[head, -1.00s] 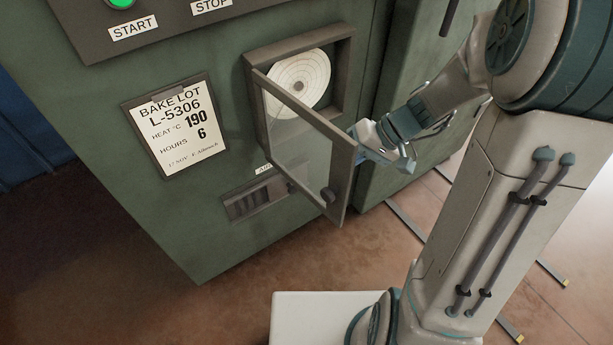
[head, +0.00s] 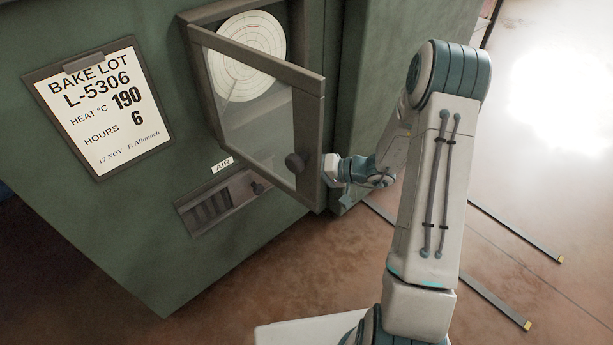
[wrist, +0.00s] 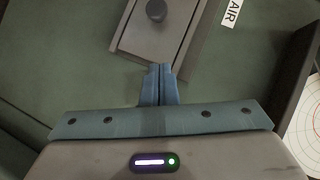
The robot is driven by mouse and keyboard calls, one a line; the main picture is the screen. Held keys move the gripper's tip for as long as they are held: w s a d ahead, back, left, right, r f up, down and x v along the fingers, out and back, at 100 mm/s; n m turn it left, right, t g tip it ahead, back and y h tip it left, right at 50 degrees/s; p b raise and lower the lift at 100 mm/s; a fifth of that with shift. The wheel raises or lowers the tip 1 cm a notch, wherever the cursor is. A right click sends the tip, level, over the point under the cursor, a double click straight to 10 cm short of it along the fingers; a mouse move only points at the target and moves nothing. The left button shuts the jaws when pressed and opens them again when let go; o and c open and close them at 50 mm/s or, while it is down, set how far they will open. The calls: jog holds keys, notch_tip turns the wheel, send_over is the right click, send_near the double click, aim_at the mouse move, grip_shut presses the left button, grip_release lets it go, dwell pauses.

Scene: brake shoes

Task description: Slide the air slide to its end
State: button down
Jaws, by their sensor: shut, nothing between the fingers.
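The air slide is a grey plate (wrist: 152,38) with a round dark knob (wrist: 156,10), close ahead in the wrist view. The slide is partly behind the open glass door there. My gripper (wrist: 158,68) is shut and empty, its fingertips by the plate's near edge in the wrist view. I cannot tell whether they touch it. In the head view my gripper (head: 333,168) shows beside the door's right edge, its fingertips hidden.
The hinged glass door (head: 312,150) of the chart recorder (head: 247,55) stands open between the head camera and my fingertips. An AIR label (head: 222,165) is above the vent. A bake lot card (head: 100,110) hangs at left. Open floor (head: 540,200) lies to the right.

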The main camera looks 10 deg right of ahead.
jog(key=b, duration=0.1)
send_near(256, 183)
jog(key=w, duration=0.3)
jog(key=a, duration=0.1)
jog(key=a+f+b, duration=0.1)
jog(key=s+a, duration=0.1)
jog(key=shift+s+a+f, duration=0.15)
jog(key=shift+a+f, duration=0.15)
jog(key=shift+f, duration=0.05)
